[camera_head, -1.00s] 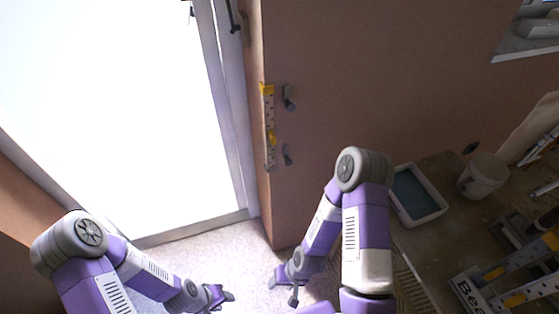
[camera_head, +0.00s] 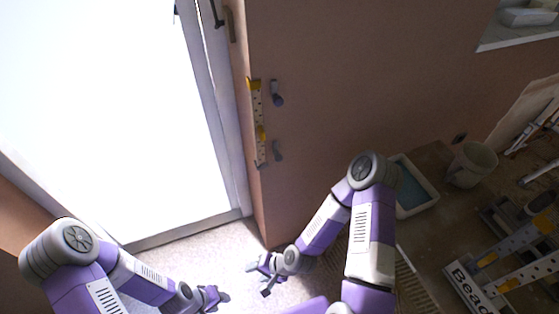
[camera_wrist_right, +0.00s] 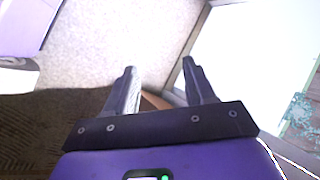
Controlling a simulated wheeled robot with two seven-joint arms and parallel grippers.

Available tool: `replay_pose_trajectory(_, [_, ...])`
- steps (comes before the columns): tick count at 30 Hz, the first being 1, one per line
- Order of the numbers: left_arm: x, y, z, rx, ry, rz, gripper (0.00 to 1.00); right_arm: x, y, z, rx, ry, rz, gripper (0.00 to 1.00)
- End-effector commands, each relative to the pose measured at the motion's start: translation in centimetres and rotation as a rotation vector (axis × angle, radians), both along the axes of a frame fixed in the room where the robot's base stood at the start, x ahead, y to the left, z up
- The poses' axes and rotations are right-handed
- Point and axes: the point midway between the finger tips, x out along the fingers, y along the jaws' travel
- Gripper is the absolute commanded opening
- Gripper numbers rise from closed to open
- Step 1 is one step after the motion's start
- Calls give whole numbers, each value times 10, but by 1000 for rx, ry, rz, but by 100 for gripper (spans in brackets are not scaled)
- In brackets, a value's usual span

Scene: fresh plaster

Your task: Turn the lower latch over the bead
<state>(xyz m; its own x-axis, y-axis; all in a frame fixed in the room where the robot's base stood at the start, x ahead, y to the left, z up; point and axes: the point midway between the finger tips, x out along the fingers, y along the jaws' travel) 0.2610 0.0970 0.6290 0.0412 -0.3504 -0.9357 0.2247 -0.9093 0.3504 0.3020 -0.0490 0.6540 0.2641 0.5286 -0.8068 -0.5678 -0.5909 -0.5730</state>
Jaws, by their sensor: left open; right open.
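The bead (camera_head: 254,105) is a pale perforated strip with yellow parts, upright along the wall corner beside the door frame. The lower latch (camera_head: 278,151) is a small grey lever on the wall just right of the bead's lower part. It points mostly downward and appears beside the bead, not across it. The upper latch (camera_head: 277,94) hangs in a similar way higher up. My right gripper (camera_head: 257,278) is open and empty, well below the lower latch; its two fingers show apart in the wrist view (camera_wrist_right: 158,66). My left gripper (camera_head: 219,299) is open and empty, low and left of it.
A bright white door (camera_head: 110,110) fills the left. A tray of bluish liquid (camera_head: 432,200), a white bucket (camera_head: 470,165) and a box lettered "Bead" (camera_head: 468,290) stand at the right. The wall around the latches is clear.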

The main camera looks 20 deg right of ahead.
Motion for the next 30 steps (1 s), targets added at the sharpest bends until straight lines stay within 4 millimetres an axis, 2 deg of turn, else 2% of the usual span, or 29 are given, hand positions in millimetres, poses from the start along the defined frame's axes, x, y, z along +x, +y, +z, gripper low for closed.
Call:
replay_pose_trajectory(3, [0,0,-10,0,0,0,43,43,10,24,233,-13,-334,54])
replay_pose_trajectory(5, [0,0,-14,0,0,0,43,68,7,44,363,-24,-502,54])
replay_pose_trajectory(7, [0,0,-18,0,0,0,43,96,-6,69,525,-39,-696,54])
replay_pose_trajectory(9, [0,0,-22,0,0,0,43,123,-28,98,700,-61,-882,54])
replay_pose_trajectory(11, [0,0,-25,0,0,0,43,142,-53,122,850,-83,-1025,54])
replay_pose_trajectory(12, [0,0,-27,0,0,0,43,152,-71,137,946,-99,-1107,54])
replay_pose_trajectory(15, [0,0,-30,0,0,0,43,167,-114,170,1158,-143,-1264,54])
replay_pose_trajectory(18, [0,0,-32,0,0,0,43,172,-147,193,1307,-179,-1354,54])
replay_pose_trajectory(22, [0,0,-33,0,0,0,43,175,-165,206,1398,-200,-1399,54])
replay_pose_trajectory(26, [0,0,-36,0,0,0,43,187,-166,208,1407,-204,-1401,54])
replay_pose_trajectory(30, [0,0,-42,0,0,0,43,210,-165,207,1405,-203,-1399,54])
